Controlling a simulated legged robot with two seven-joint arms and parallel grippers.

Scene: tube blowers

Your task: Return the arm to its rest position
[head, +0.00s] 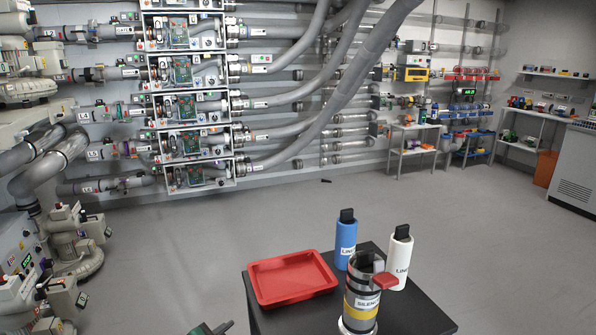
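Only a small dark green piece (211,328) shows at the bottom edge, left of the black table. It looks like the tip of one of my grippers, probably the left, but most of it is cut off. I cannot tell whether it is open or shut. My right gripper is not in view. No arm is over the table.
A black table (398,304) holds a red tray (291,278), a blue bottle (345,240), a white bottle (400,256) and an upright silencer cylinder (361,295) with a red tab. Machines stand at left. Pipes line the back wall.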

